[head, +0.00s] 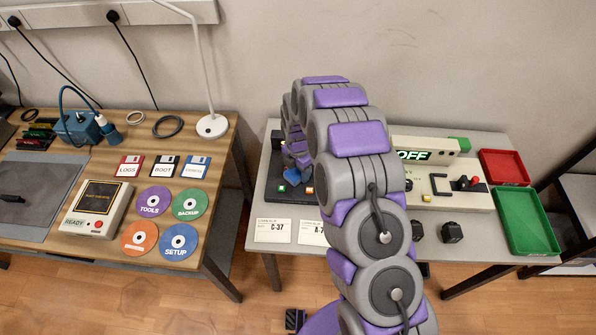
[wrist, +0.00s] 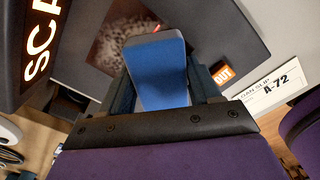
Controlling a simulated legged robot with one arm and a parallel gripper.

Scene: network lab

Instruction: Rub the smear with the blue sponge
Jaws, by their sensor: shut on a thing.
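The blue sponge (wrist: 160,72) is held between the fingers of my gripper (wrist: 163,86) in the wrist view. Beyond it is a dark panel (wrist: 222,30) with a pale, speckled, brownish patch (wrist: 112,45) that looks like the smear. The sponge's far end overlaps part of this patch in the picture; I cannot tell whether it touches the surface.
A lit sign (wrist: 40,40) stands close at the left in the wrist view. An orange OUT key (wrist: 222,75) and an A-72 slip (wrist: 270,90) are at the right. Red (head: 503,167) and green (head: 528,222) trays sit at the table's right end.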

